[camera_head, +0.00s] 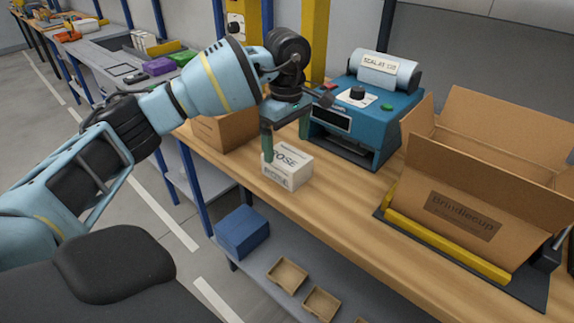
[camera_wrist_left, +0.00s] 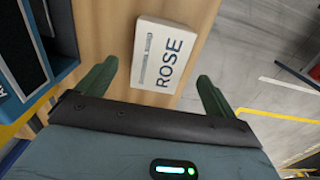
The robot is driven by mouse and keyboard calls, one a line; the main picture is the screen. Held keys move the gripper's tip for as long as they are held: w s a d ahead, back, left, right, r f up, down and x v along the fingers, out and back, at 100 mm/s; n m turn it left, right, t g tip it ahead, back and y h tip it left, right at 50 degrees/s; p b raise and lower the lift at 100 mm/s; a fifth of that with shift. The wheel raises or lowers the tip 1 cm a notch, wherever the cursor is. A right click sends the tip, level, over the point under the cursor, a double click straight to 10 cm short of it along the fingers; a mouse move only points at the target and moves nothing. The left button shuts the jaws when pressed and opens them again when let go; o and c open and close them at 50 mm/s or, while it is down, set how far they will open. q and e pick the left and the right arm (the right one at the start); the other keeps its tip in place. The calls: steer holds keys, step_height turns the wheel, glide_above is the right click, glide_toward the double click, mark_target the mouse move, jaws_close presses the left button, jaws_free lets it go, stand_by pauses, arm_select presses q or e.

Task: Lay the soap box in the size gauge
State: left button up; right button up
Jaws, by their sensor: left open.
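The soap box (camera_head: 288,172) is a small white carton printed ROSE. It rests on the wooden bench near its front edge. In the left wrist view the soap box (camera_wrist_left: 165,55) lies ahead of and between the fingers, its ROSE face towards the camera. My left gripper (camera_head: 286,148) points down over the box with its fingers apart; one green finger overlaps the box's left end in the head view. The fingers also show in the left wrist view (camera_wrist_left: 156,86), with nothing gripped between them. I cannot surely pick out the size gauge. My right gripper is out of view.
A blue sealing machine (camera_head: 362,115) stands behind the box. An open Brindlecup carton (camera_head: 462,215) stands at right by a yellow bar (camera_head: 445,246). A brown carton (camera_head: 228,130) is at left. Lower down are a blue box (camera_head: 242,231) and small trays (camera_head: 287,275). Bare bench lies between box and carton.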

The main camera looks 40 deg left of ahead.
mark_target(287, 155)
arm_select(q)
steer(key=shift+f, duration=2.3)
steer(key=shift+w, duration=0.1)
steer(key=c, duration=1.5)
steer(key=shift+r, duration=0.6)
step_height(287, 155, up, 2)
steer(key=shift+r, duration=0.25)
steer(key=s+d, duration=0.1)
steer(key=s, duration=0.4)
steer(key=s+d+r, duration=0.1)
steer(key=s+d, duration=0.1)
steer(key=s, duration=0.3)
steer(key=s+d+b, duration=0.1)
steer(key=s, duration=0.4)
steer(key=shift+s+d+r, duration=0.15)
steer(key=shift+s+d, duration=0.05)
